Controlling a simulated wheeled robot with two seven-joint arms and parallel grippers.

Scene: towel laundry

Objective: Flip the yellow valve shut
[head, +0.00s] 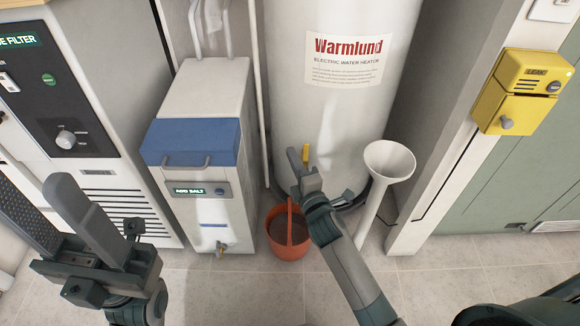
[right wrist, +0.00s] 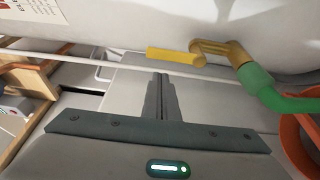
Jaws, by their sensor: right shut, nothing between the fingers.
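The yellow valve handle (right wrist: 175,56) lies roughly level in the right wrist view, pointing left from a brass valve body (right wrist: 218,50) low on the water heater. A green hose fitting (right wrist: 256,82) is joined to the brass body. In the head view a small yellow part of the valve (head: 305,153) shows beside my right gripper's tips. My right gripper (head: 292,153) is shut and empty. In the right wrist view its fingers (right wrist: 161,78) end just short of the handle; I cannot tell whether they touch. My left gripper (head: 32,190) is open and empty at the left.
The white water heater (head: 340,120) stands behind the valve. An orange bucket (head: 278,243) is on the floor below, partly behind my right arm. A white funnel (head: 390,160) stands to the right.

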